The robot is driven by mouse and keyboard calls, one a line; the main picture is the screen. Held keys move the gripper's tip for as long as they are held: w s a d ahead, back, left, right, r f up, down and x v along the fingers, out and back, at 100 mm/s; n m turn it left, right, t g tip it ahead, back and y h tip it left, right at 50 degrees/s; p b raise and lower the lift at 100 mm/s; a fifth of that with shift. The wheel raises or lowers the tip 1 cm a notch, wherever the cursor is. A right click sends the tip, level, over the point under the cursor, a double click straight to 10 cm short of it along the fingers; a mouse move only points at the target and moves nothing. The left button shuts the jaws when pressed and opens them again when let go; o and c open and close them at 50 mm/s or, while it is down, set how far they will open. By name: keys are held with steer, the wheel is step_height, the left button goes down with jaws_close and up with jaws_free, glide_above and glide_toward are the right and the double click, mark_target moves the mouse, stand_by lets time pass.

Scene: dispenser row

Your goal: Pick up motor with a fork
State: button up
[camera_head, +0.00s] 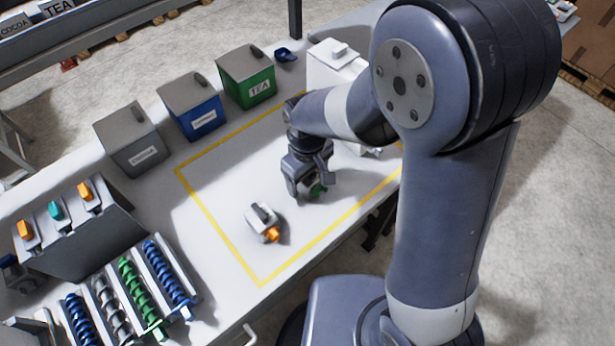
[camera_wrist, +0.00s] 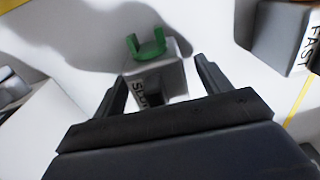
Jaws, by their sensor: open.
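The motor with a fork (camera_wrist: 165,78) is a light grey block with a partly hidden dark label, and a green U-shaped fork (camera_wrist: 150,45) sticks out of its far end in the wrist view. In the head view the green fork (camera_head: 318,190) shows just below my gripper (camera_head: 308,184), which hides most of that motor. My gripper is open in the wrist view (camera_wrist: 160,88), with one finger on each side of the motor's near part. I cannot tell whether the fingers touch it.
Another motor (camera_head: 262,218), with an orange end, lies to the left inside the yellow outline; its FAST label shows in the wrist view (camera_wrist: 290,38). Grey, blue and green canisters (camera_head: 248,75) stand at the back. Coloured augers (camera_head: 140,290) lie at the lower left. A white machine stands behind my arm.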

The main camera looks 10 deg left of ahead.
steer(key=shift+c, duration=0.3)
steer(key=c, duration=1.3)
steer(key=shift+o, duration=0.2)
